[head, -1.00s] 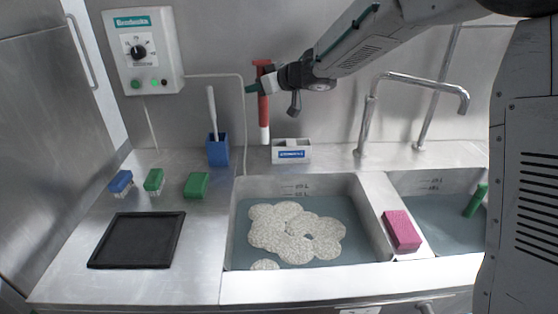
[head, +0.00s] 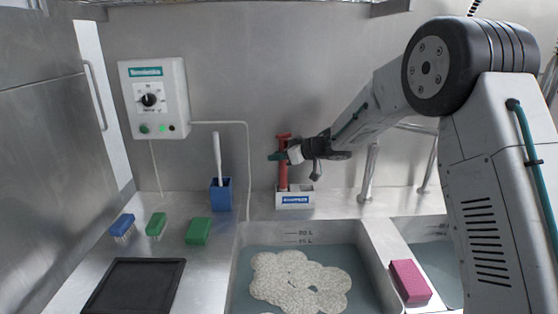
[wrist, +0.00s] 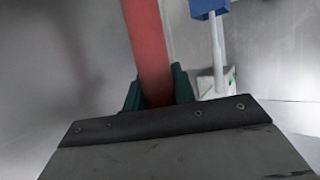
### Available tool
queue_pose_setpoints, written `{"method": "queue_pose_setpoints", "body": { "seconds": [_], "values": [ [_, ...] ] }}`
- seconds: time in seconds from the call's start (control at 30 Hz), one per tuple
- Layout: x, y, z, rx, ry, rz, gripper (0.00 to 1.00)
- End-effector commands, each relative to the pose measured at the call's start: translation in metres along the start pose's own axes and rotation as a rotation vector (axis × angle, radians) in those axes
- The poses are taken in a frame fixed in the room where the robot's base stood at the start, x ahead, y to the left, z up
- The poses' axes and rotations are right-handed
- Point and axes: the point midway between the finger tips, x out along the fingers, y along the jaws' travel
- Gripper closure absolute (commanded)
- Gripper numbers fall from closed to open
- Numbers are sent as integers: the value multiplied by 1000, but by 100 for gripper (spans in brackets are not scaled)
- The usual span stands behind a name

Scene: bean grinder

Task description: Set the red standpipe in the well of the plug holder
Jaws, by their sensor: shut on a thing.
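The red standpipe (head: 283,175) is upright in the head view, near the back wall. My gripper (head: 280,156) is shut on its upper part, with green fingertips on it. In the wrist view the red pipe (wrist: 146,45) runs between the green fingers (wrist: 155,92). The plug holder (head: 307,198), a white block with a blue label, stands on the back ledge directly below. The pipe's lower end meets the left part of the holder and its white tip is hidden. I cannot tell how deep it sits in the well.
A blue cup (head: 221,196) with a white-handled brush stands left of the holder. A control box (head: 154,98) hangs on the wall, its cable running down beside the cup. A sink (head: 240,270) with foamy water lies in front. A tap (head: 370,172) stands to the right.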

Motion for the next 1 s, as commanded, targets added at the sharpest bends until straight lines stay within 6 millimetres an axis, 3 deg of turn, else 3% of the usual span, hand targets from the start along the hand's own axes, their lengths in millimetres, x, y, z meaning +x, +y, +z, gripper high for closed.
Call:
{"method": "queue_pose_setpoints", "body": {
  "seconds": [0.1,0.43,0.47,0.53,0.87,1.0],
  "values": [
    [5,0,11,0,1,0,100],
    [6,0,14,0,1,1,100],
    [6,0,14,0,0,0,71],
    [6,0,14,0,0,1,52],
    [5,0,11,-1,1,1,52],
    [-11,1,10,-1,0,3,52]
  ]
}}
